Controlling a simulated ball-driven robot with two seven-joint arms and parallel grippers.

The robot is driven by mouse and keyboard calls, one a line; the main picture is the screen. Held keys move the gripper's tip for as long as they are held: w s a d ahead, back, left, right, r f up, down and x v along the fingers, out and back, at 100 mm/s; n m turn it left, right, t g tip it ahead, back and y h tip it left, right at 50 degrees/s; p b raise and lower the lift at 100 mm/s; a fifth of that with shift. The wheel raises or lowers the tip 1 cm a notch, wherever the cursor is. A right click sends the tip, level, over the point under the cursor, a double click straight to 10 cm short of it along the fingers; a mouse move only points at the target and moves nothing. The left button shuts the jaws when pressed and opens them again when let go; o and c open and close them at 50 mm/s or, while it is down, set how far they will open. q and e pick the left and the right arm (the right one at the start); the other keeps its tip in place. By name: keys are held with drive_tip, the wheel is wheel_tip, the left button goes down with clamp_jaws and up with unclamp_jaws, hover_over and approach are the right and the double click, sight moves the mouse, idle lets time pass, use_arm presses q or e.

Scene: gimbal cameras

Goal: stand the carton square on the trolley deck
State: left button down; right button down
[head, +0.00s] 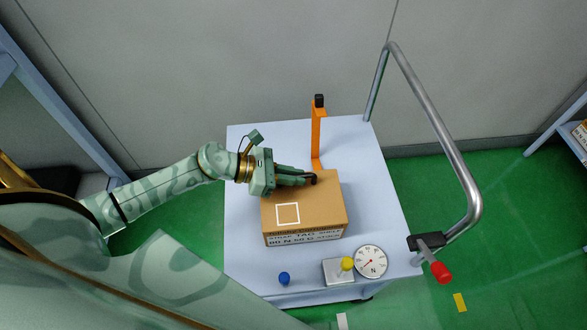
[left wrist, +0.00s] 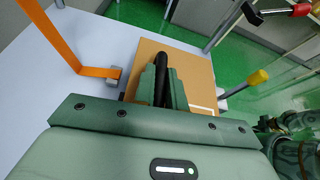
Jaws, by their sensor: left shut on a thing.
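The brown carton (head: 325,207) is upright over the middle of the pale trolley deck (head: 245,215), with a white square outline on top and a printed label on its front. Its front edge looks roughly parallel to the deck's front edge. I cannot tell whether its base fully touches the deck. My left gripper (head: 308,178) is over the carton's far part, shut on a black bar on its top. The left wrist view shows the bar (left wrist: 172,88) between the fingers and the carton (left wrist: 197,72) beneath. My right gripper is not in view.
An orange post (head: 316,135) with a black cap stands at the deck's back, close behind the carton. A gauge (head: 371,262), a yellow knob (head: 347,263) and a blue knob (head: 284,278) lie along the front. The trolley's handle (head: 435,115) rises at the right. The deck's left side is clear.

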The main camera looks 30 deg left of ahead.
use_arm(q)
drive_tip(key=shift+f, duration=0.15)
drive_tip(key=c, duration=1.4)
unclamp_jaws()
drive_tip(key=shift+o, duration=0.2)
drive_tip(key=shift+f, duration=0.1)
drive_tip(key=shift+s, duration=0.1)
drive_tip(key=p+v, duration=0.2)
drive_tip(key=v, duration=1.4)
drive_tip(key=shift+a, duration=0.1)
